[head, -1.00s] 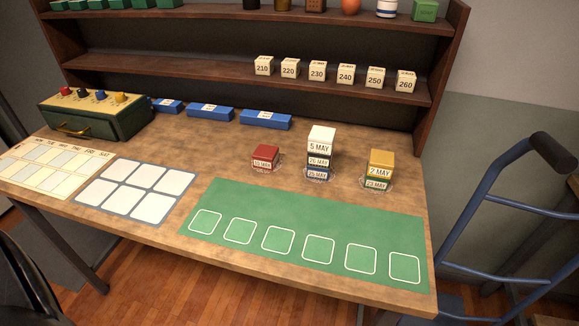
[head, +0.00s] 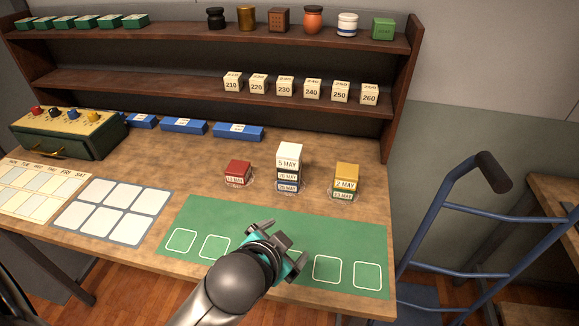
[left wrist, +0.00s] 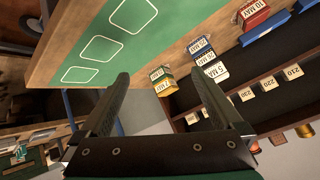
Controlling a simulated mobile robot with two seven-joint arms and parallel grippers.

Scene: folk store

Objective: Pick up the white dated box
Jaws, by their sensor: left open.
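The white box (head: 289,155) labelled 5 MAY is the top of a stack, on two dark-and-blue dated boxes (head: 288,182). In the left wrist view the white box (left wrist: 215,71) is right of the fingertips, beyond them. My left gripper (head: 283,246) is open and empty over the green mat (head: 340,221), in front of the stack and apart from it. Its two fingers (left wrist: 160,76) are spread in the left wrist view. My right gripper is not in view.
A red dated box (head: 238,171) stands left of the stack. A yellow box (head: 346,174) on a green one stands right of it. Behind is a shelf (head: 190,87) with numbered blocks. A blue hand truck (head: 440,215) stands right of the table.

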